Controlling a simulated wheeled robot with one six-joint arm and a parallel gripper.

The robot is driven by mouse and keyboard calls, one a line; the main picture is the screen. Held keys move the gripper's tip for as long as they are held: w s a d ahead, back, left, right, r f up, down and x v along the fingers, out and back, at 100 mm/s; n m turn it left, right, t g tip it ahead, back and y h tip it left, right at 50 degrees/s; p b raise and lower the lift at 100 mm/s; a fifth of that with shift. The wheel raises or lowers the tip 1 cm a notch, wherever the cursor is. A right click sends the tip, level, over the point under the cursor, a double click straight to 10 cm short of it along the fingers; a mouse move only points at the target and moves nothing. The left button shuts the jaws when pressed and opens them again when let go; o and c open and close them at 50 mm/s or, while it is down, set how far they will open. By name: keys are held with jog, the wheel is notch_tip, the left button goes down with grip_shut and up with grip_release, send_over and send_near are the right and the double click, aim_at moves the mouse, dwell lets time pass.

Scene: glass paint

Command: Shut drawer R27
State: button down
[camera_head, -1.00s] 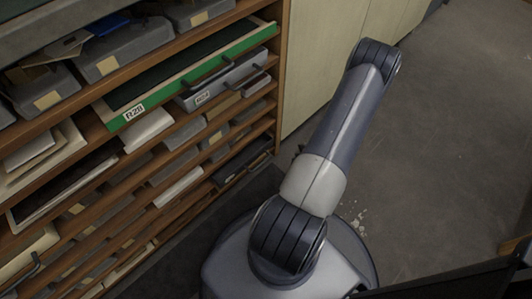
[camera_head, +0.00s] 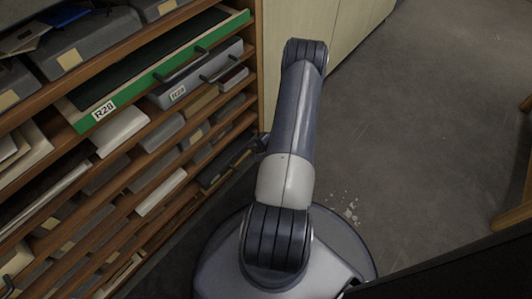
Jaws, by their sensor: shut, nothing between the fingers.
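No drawer with a readable R27 label shows in the head view. A green-fronted drawer (camera_head: 150,77) labelled R28 stands pulled out of the wooden rack, with a dark bar handle on its front. Just below it, a grey drawer (camera_head: 202,74) also sticks out; its label is too small to read surely. My arm (camera_head: 293,125) rises from my base to the right of the rack.
The wooden rack (camera_head: 254,45) fills the left side, with grey boxes and pale trays on its shelves. A pale cabinet front (camera_head: 340,40) stands beyond it. Grey floor (camera_head: 420,120) lies open to the right. Part of a wooden piece (camera_head: 515,215) shows at the right edge.

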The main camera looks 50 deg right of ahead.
aim_at(245, 139)
jog(key=shift+w, duration=0.95)
jog(key=shift+w+a+r, duration=0.1)
jog(key=shift+w, duration=1.05)
jog(key=shift+w+a, duration=0.1)
jog(key=shift+w, duration=1.05)
